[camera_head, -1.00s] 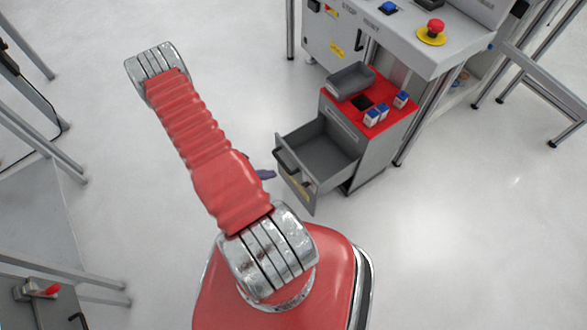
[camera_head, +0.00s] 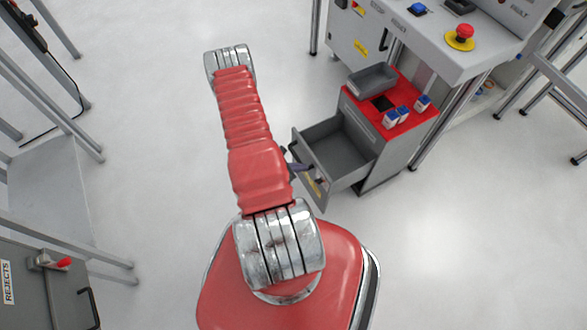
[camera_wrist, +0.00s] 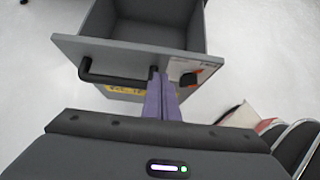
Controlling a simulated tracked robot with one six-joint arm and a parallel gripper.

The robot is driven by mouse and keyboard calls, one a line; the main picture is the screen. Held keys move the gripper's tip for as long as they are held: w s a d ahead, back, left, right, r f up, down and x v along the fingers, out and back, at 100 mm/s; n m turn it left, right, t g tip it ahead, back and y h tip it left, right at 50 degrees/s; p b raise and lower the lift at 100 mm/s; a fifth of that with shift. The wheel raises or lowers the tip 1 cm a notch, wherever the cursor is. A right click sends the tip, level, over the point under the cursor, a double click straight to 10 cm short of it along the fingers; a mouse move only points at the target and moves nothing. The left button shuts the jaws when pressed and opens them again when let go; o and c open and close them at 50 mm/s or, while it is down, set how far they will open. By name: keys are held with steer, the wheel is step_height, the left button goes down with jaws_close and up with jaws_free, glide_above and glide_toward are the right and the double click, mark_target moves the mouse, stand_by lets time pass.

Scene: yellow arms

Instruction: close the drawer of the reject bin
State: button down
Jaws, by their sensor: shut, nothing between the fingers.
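A grey cabinet with a red top (camera_head: 413,113) stands right of centre in the head view, its grey drawer (camera_head: 350,152) pulled well out and empty inside. The drawer front (camera_wrist: 130,58) fills the top of the wrist view, with a black bar handle (camera_wrist: 95,76), a dark knob and a yellow label. My gripper (camera_wrist: 159,74) has purple fingers, shut and empty, at the drawer front by the handle's right end. I cannot tell whether they touch it. In the head view my gripper (camera_head: 300,167) is partly hidden behind my red arm.
A grey tray (camera_head: 372,80) and several small blue-and-white boxes (camera_head: 397,116) sit on the red top. A control bench (camera_head: 440,40) stands behind. A grey box labelled REJECTS (camera_head: 35,285) is at lower left.

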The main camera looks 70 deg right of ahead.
mark_target(315, 164)
steer(key=shift+s+d, duration=1.1)
steer(key=shift+d, duration=0.25)
